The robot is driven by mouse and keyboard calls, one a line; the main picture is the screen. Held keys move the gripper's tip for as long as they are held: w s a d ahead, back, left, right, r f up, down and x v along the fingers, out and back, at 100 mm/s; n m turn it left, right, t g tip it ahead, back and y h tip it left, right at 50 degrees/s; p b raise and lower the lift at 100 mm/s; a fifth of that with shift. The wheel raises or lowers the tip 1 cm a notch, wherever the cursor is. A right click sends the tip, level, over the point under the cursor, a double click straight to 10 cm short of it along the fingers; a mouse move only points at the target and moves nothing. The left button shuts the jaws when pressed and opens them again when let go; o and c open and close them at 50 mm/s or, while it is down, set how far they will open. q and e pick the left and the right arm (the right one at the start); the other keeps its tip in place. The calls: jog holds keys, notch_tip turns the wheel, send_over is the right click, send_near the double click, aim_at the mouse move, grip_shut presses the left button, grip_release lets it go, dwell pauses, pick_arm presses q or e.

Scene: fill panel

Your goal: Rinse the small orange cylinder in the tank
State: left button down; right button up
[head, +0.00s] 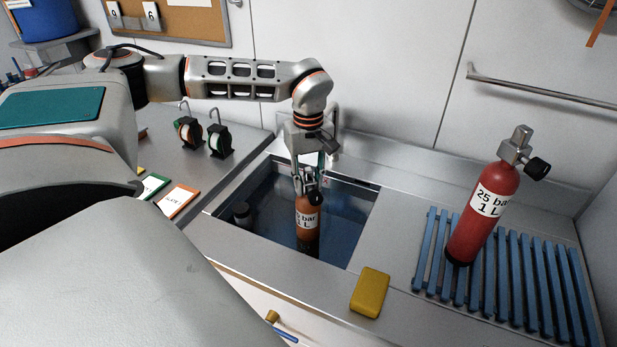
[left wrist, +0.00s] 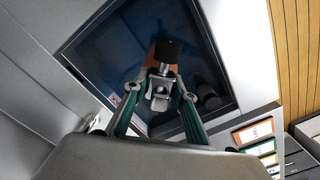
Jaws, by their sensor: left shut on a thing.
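The small orange cylinder (head: 307,213) hangs upright in the opening of the sunken tank (head: 353,222), its lower end down inside it. Its label is partly readable in the head view. My left gripper (head: 306,180) points down and is shut on the valve at the cylinder's top. In the left wrist view, my left gripper (left wrist: 157,98) closes around the metal valve, with the black knob (left wrist: 168,50) beyond it and a bit of the orange cylinder (left wrist: 152,60) below. I cannot tell how deep the cylinder's bottom is. My right gripper is not in view.
A red cylinder (head: 484,212) stands on a blue slatted rack (head: 533,272) to the right. A yellow block (head: 370,292) lies on the counter's front edge. Two black gauge-like items (head: 218,140) and labelled cards (head: 177,201) are left of the tank. A dark object (head: 241,213) is at the tank's left.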

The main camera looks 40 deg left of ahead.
pick_arm(q)
jog(key=shift+w+r, duration=0.1)
jog(key=shift+w, duration=0.05)
jog(key=shift+w+d, duration=0.1)
jog(key=shift+d, duration=0.3)
dwell(0.4)
jog(key=shift+w+d+p, duration=0.25)
jog(key=shift+d+p, duration=0.05)
jog(key=shift+d, duration=0.5)
jog(key=shift+s+a+p, duration=0.15)
jog(key=shift+a+p, duration=0.25)
jog(key=shift+a, duration=0.15)
dwell(0.4)
jog(key=shift+s+a+p, duration=0.2)
jog(key=shift+a+p, duration=0.25)
jog(key=shift+a, duration=0.2)
jog(key=shift+w+d+p, duration=0.15)
jog(key=shift+w+d, duration=0.05)
jog(key=shift+d, duration=0.4)
jog(key=shift+w+d+p, duration=0.15)
jog(key=shift+d, duration=0.4)
dwell(0.5)
jog(key=shift+s+a+p, duration=0.15)
jog(key=shift+s+a, duration=0.05)
jog(key=shift+a, duration=0.4)
jog(key=shift+s+a+p, duration=0.15)
jog(key=shift+a, duration=0.4)
dwell(1.3)
